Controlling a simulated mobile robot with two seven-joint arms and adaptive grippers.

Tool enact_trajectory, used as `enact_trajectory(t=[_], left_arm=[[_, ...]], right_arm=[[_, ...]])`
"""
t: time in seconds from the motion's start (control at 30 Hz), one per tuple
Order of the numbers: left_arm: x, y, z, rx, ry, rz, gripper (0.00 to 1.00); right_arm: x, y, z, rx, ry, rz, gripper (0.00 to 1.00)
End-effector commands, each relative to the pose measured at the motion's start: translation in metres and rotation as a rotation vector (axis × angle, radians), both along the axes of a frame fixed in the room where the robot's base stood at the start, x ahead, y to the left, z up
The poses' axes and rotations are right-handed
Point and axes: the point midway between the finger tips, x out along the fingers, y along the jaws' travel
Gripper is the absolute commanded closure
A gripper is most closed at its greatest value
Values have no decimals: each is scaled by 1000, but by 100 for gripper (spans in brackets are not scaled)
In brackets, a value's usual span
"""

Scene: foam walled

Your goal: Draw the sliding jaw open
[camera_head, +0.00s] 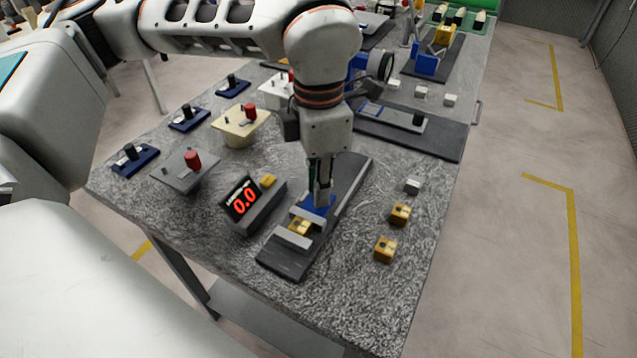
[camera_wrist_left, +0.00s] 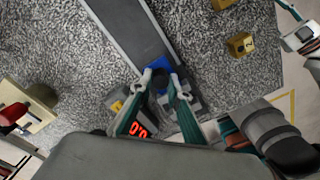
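The sliding jaw is a blue block (camera_head: 319,205) on a dark rail (camera_head: 283,262) on the table; the blue also shows in the left wrist view (camera_wrist_left: 154,66). A grey fixed jaw (camera_head: 292,238) stands nearer the rail's front end. A yellow block (camera_head: 299,226) lies between the jaws. My left gripper (camera_head: 320,190) points down over the blue jaw. In the left wrist view its fingertips (camera_wrist_left: 160,80) are on either side of a dark post on the jaw; whether they press on it is unclear. My right gripper is not seen clearly in either view.
A display reading 0.0 (camera_head: 243,200) stands close to the rail's left. Yellow blocks (camera_head: 385,249) and a white block (camera_head: 413,186) lie to its right. Several knobbed units, such as the grey one with a red knob (camera_head: 185,172), fill the left side. The table's front right is clear.

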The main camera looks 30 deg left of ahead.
Motion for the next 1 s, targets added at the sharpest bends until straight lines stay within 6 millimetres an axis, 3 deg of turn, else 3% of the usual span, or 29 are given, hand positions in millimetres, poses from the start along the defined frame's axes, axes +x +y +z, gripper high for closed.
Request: enact_trajectory(t=[0.3, 0.63, 0.67, 1.0], left_arm=[[33, 2, 1, 1, 1, 2, 100], [36, 2, 0, 1, 1, 0, 100], [36, 2, 0, 1, 1, 0, 76], [36, 2, 1, 0, 0, 0, 76]], right_arm=[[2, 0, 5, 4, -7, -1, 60], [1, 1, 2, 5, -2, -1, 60], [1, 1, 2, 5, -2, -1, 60], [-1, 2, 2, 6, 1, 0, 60]])
